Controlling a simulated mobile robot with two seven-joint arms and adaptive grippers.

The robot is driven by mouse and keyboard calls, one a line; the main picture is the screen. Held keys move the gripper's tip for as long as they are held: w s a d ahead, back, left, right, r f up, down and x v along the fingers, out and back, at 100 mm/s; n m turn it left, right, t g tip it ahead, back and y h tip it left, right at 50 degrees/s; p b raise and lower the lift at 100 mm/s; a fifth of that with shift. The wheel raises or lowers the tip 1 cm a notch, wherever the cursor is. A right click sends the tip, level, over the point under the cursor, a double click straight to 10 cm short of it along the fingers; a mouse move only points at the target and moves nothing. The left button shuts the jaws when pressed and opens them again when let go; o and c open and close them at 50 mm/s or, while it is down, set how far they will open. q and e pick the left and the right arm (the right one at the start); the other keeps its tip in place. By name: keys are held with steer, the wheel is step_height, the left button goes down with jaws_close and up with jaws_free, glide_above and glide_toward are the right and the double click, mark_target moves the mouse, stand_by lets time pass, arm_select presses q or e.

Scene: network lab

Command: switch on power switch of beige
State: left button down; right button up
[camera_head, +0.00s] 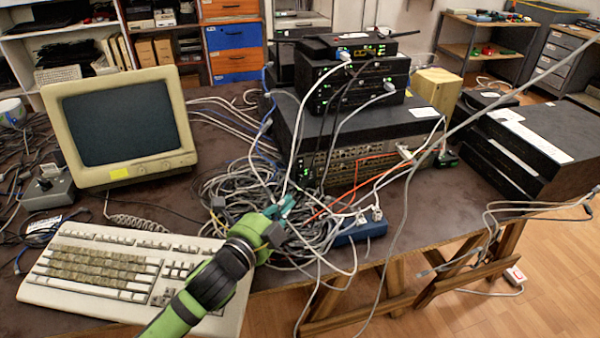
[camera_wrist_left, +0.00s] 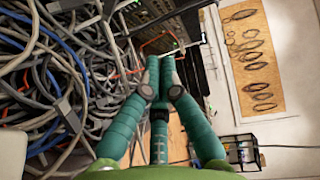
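A beige monitor (camera_head: 122,125) with a dark screen stands at the left of the table. Small knobs and a yellow note show on its lower front; I cannot make out which part is a power switch. A beige keyboard (camera_head: 110,275) lies in front of it. My left gripper (camera_head: 283,208) is over the cable tangle, right of the keyboard and well apart from the monitor. In the left wrist view its teal fingers (camera_wrist_left: 161,82) come together at the tips, with nothing seen between them. My right gripper is not in view.
A tangle of cables (camera_head: 235,195) covers the table's middle. A stack of black network devices (camera_head: 355,80) with green lights stands behind it. A blue power strip (camera_head: 360,232) lies near the front edge.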

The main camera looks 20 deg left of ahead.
arm_select(q)
glide_toward(301, 163)
steer(key=w+d, duration=0.2)
steer(key=d, duration=0.3)
steer(key=w, duration=0.1)
steer(key=w+a, duration=0.1)
steer(key=w+a+f, duration=0.1)
steer(key=w, duration=0.1)
steer(key=shift+w+a+f, duration=0.1)
steer(key=shift+w+f, duration=0.05)
